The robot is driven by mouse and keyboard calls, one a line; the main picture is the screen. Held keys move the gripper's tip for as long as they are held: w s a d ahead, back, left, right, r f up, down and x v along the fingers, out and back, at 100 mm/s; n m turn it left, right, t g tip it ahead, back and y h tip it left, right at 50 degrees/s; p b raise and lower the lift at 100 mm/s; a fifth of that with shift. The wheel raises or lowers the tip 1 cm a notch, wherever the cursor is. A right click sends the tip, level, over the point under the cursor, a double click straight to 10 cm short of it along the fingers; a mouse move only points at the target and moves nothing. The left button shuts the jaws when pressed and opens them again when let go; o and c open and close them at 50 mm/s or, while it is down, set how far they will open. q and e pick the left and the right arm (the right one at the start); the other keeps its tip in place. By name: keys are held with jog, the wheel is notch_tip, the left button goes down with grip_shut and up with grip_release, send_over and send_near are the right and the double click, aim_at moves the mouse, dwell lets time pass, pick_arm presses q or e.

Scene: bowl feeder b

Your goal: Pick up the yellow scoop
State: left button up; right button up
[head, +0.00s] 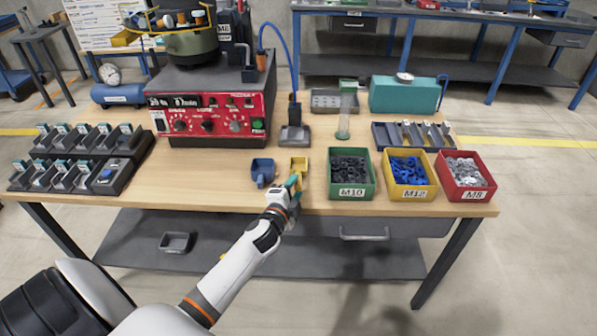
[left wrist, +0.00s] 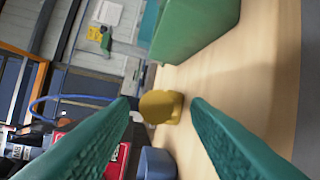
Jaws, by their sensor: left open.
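The yellow scoop (head: 299,164) lies on the wooden table between a blue scoop and the green M10 bin. In the left wrist view the yellow scoop (left wrist: 161,107) sits beyond and between my fingertips, apart from them. My left gripper (head: 294,184) is open and empty, with teal fingers, just on the near side of the yellow scoop. The fingers also show large in the left wrist view (left wrist: 165,108). They partly cover the scoop's near part in the head view. My right gripper is not in view.
A blue scoop (head: 262,172) lies just left of the yellow one. The green M10 bin (head: 351,193), yellow M12 bin (head: 409,191) and red M8 bin (head: 466,192) stand to the right. The red feeder control box (head: 212,125) stands behind left. Bare table lies left of the blue scoop.

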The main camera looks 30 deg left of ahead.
aim_at(299, 181)
pick_arm(q)
jog(key=x, duration=0.4)
jog(key=shift+s+r, duration=0.1)
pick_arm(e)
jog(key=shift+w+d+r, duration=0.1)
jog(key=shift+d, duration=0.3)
